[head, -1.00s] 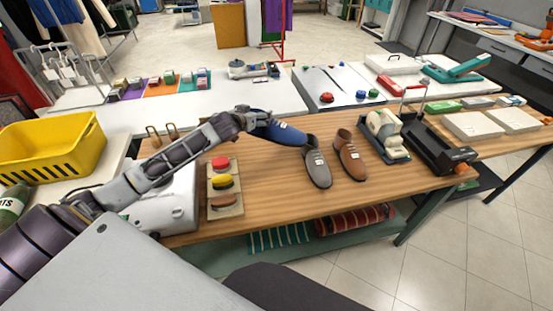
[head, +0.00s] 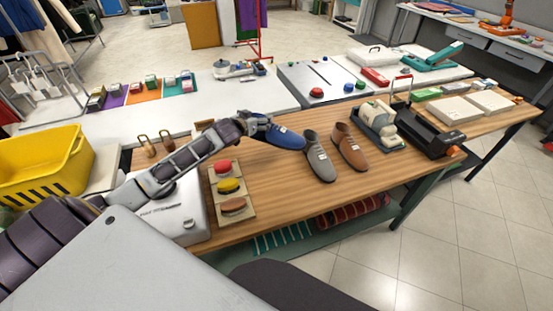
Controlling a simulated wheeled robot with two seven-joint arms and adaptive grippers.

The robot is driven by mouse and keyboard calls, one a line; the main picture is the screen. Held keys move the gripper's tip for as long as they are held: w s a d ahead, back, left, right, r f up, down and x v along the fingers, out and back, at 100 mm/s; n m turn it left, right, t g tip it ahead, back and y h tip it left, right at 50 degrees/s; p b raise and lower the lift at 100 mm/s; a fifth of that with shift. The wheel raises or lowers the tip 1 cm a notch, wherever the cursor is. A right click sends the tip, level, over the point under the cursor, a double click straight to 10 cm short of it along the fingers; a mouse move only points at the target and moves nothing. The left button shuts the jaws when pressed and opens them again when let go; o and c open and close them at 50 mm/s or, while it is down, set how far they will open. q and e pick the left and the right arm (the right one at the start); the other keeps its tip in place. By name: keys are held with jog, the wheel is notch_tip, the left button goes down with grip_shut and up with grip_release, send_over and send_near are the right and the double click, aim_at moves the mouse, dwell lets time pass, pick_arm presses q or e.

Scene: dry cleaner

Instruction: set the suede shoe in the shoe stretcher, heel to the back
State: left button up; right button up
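A blue shoe (head: 280,137), with a small white label, is at the end of my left arm. My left gripper (head: 259,127) is shut on its heel end, with the toe pointing right; the fingertips are partly hidden. The shoe appears held at or just above the bench; I cannot tell the gap. A grey shoe (head: 320,160) and a brown shoe (head: 350,148) stand on the bench to its right. A cream and teal device (head: 378,124), possibly the shoe stretcher, stands beyond the brown shoe. Which shoe is suede is not certain. My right gripper is out of view.
The wooden bench (head: 285,195) is clear in front of the shoes. A board with red, yellow and brown pads (head: 230,186) lies left. A black machine (head: 430,137) stands at right. A yellow basket (head: 45,165) is far left. A white table (head: 195,113) stands behind.

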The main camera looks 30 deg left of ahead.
pick_arm(q)
jog(key=shift+d+f, duration=0.15)
jog(key=shift+d, duration=0.1)
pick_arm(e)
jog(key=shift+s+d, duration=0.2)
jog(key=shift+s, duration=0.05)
pick_arm(q)
jog(key=shift+w+d+m+h, duration=0.1)
jog(key=shift+d+m+h, duration=0.05)
jog(key=shift+m+h, duration=0.15)
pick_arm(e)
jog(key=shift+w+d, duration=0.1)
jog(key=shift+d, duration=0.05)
